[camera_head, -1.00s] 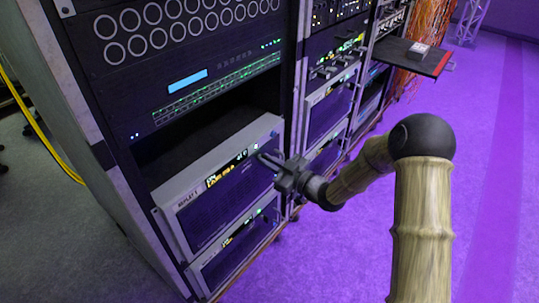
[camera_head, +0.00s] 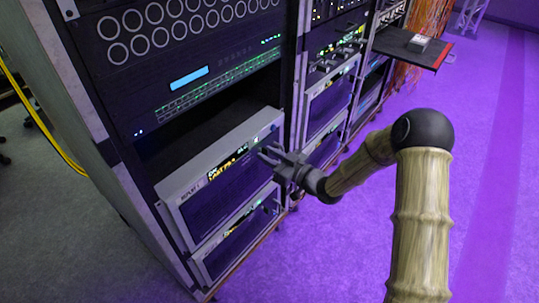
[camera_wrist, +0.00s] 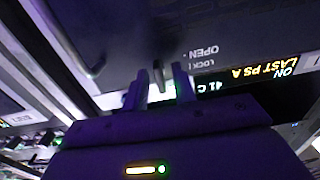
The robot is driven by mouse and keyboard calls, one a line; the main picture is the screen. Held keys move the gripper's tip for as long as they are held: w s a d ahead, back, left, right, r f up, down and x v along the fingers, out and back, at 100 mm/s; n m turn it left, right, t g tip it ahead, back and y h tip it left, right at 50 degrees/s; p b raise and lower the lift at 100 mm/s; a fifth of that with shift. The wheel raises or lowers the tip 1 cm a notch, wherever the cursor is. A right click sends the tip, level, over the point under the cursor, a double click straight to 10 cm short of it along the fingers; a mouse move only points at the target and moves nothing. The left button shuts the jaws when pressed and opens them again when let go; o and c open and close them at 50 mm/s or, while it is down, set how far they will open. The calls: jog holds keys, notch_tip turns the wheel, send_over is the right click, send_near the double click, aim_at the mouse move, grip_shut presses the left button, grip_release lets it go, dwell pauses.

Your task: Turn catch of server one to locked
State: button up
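Server one (camera_head: 225,172), a grey-framed box with a label that seems to read REPLAY 1 and a lit display, sits in the rack. My gripper (camera_head: 271,154) is at the right end of its front. In the wrist view, my gripper (camera_wrist: 160,88) has its two fingers apart. A small dark upright catch (camera_wrist: 158,72) shows between the fingertips; I cannot tell whether they touch it. The printed words OPEN and LOCK stand upside down just right of it. The catch is hidden by the gripper in the head view.
A second similar unit (camera_head: 238,240) sits directly below. Another rack column (camera_head: 328,100) stands close on the right, with a shelf (camera_head: 410,47) sticking out farther back. The purple floor (camera_head: 490,190) on the right is clear. A yellow cable (camera_head: 45,130) hangs at the left.

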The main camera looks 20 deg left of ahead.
jog(key=shift+d, duration=0.15)
jog(key=p+v, duration=0.3)
jog(key=v, duration=1.4)
jog(key=shift+f, duration=0.1)
